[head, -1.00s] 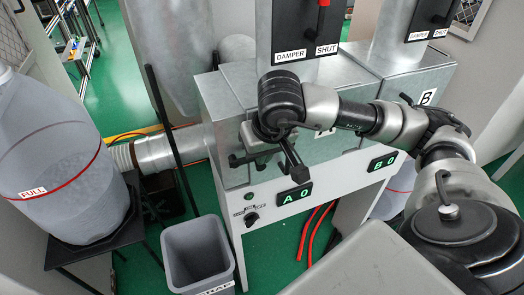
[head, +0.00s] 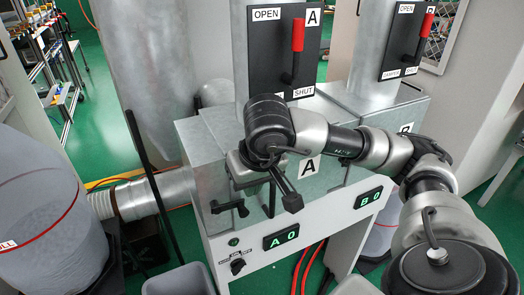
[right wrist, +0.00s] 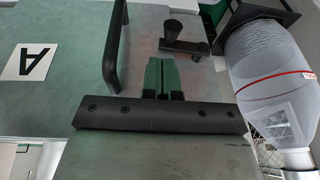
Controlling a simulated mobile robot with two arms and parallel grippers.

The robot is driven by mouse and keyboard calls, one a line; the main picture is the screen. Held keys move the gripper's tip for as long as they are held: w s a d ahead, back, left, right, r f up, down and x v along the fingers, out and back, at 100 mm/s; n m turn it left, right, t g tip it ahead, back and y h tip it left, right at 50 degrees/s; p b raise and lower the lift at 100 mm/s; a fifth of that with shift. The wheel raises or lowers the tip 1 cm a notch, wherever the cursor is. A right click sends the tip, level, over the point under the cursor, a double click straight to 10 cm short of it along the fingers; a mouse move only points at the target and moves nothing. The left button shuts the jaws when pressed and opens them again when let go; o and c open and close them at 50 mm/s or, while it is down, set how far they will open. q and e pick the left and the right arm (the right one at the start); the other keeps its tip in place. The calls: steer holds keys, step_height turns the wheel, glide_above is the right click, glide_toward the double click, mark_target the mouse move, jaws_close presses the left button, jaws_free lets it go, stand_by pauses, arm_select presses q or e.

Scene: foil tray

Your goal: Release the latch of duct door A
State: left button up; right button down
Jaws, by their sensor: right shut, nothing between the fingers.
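Duct door A is the grey metal front with the "A" label (head: 308,167). Its black latch lever (head: 230,207) sits left of my right gripper (head: 280,184) in the head view. In the right wrist view, the latch (right wrist: 184,40) has a round knob and a short arm lying roughly level, just beyond my green fingers. The right gripper (right wrist: 163,65) is shut and empty; I cannot tell whether its tips touch the latch. The door's black bar handle (right wrist: 114,50) is beside the fingers, with the "A" label (right wrist: 28,62) upside down. My left gripper is not in view.
The damper A panel (head: 280,50) with a red lever stands above. An "A 0" display (head: 282,237) and a knob (head: 237,266) sit below. A large translucent bin (head: 45,215) and a grey bin (head: 180,281) are at the left. Door B's display (head: 368,198) is at the right.

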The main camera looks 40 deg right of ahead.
steer(key=d+b+v, duration=0.1)
steer(key=v, duration=0.9)
steer(key=shift+d, duration=0.15)
steer(key=shift+s+f, duration=0.1)
steer(key=shift+s, duration=0.05)
